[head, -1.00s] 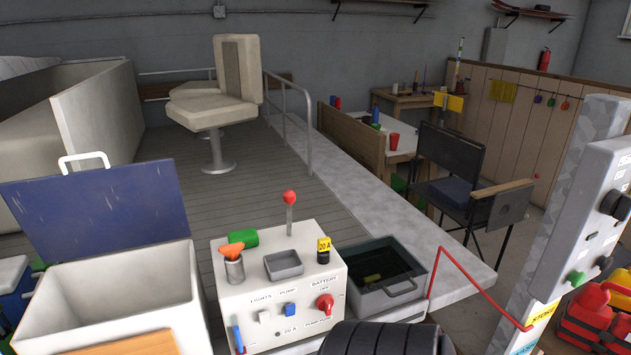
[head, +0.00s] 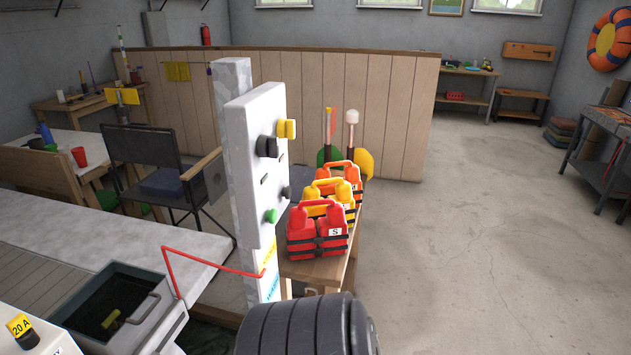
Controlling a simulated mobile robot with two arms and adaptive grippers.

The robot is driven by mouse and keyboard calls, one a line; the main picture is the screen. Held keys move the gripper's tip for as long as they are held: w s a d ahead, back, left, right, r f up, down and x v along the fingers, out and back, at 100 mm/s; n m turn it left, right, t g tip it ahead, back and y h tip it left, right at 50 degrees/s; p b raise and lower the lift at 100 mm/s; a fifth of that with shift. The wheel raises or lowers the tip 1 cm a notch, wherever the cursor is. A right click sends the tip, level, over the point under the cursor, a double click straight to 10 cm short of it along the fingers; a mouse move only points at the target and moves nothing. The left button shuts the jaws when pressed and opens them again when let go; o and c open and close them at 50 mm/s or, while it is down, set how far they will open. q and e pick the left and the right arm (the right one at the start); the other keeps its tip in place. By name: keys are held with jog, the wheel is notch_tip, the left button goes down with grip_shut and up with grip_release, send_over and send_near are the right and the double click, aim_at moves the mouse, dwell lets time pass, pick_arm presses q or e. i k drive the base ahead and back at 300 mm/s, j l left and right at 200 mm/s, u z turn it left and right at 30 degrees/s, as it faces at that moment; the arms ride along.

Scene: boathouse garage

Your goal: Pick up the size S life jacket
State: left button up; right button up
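The size S life jacket (head: 318,231) is red with black straps and a white tag marked "S". It stands on the near end of a narrow wooden bench (head: 317,270), with its carrying loop on top. Behind it on the same bench stand a yellow life jacket (head: 328,204) and an orange life jacket (head: 345,178), each partly hidden by the one in front. Neither of my grippers shows in the head view.
A tall post with a grey control panel (head: 257,165) stands just left of the jackets. A red bent lever (head: 205,257) sticks out left of it. Paddles (head: 352,150) stand behind the jackets. The concrete floor (head: 470,260) on the right is clear.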

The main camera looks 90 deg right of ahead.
aim_at(305, 239)
jog(key=z, duration=2.3)
